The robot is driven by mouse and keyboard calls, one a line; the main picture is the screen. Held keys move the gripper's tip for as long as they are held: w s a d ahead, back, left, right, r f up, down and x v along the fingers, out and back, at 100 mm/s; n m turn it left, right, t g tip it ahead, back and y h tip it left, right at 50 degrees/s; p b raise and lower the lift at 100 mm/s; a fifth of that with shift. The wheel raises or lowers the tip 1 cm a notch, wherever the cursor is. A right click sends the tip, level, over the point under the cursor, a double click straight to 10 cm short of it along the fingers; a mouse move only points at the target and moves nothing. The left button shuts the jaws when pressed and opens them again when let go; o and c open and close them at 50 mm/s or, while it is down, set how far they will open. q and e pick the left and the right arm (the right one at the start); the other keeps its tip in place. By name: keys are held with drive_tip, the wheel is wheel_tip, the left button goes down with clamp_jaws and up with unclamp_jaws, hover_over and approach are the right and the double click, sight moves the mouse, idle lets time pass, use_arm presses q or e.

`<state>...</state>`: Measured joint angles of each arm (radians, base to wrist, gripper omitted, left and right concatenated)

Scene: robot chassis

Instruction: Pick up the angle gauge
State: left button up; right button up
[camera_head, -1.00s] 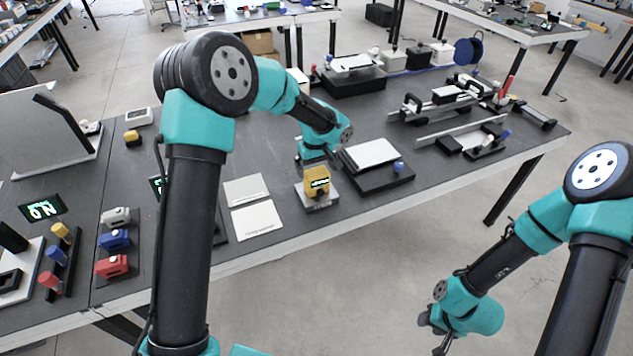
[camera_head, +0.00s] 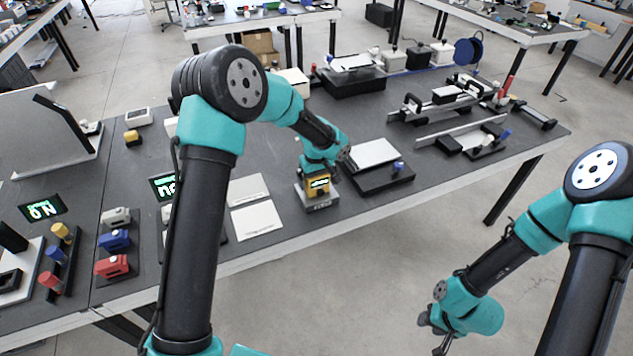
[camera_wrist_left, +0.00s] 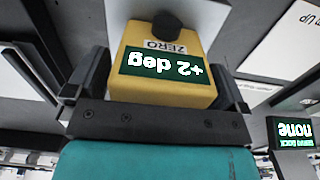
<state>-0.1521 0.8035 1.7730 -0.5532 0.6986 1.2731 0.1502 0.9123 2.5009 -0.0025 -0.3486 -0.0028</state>
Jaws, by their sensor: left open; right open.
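The angle gauge (camera_head: 318,186) is a yellow box with a green display, standing on a small grey block near the table's front edge. In the left wrist view the gauge (camera_wrist_left: 165,62) fills the middle, with a black knob, a ZERO label and a display reading "+2 deg" upside down. My left gripper (camera_head: 322,172) is over the gauge from behind; in the left wrist view its open fingers (camera_wrist_left: 162,80) stand on both sides of the gauge. Whether they touch it cannot be told. My right gripper (camera_head: 432,328) is open and empty, off the table at lower right.
A black block with a white plate (camera_head: 374,154) and a blue knob stands just right of the gauge. Two pale cards (camera_head: 256,220) lie to its left. Farther left are coloured blocks (camera_head: 113,240) and a display (camera_head: 163,187). Rails and fixtures (camera_head: 450,100) stand at right.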

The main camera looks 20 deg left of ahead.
use_arm(q)
drive_tip(key=c, duration=1)
drive_tip(key=shift+r, duration=0.1)
drive_tip(key=shift+r, duration=1.4)
drive_tip(key=shift+s+r, duration=0.15)
drive_tip(key=shift+r, duration=0.2)
drive_tip(key=s+d, duration=0.1)
drive_tip(key=s, duration=0.4)
drive_tip(key=s+d+r, duration=0.1)
drive_tip(key=s+d, duration=0.1)
drive_tip(key=s, duration=0.3)
drive_tip(key=s+d, duration=0.1)
drive_tip(key=s, duration=0.4)
drive_tip(key=shift+d+r, duration=0.15)
drive_tip(key=shift+w+a, duration=0.7)
drive_tip(key=shift+w, duration=1.85)
drive_tip(key=shift+w+a, duration=0.75)
drive_tip(key=shift+w, duration=1.85)
drive_tip(key=shift+w+a, duration=0.7)
drive_tip(key=shift+w, duration=1.85)
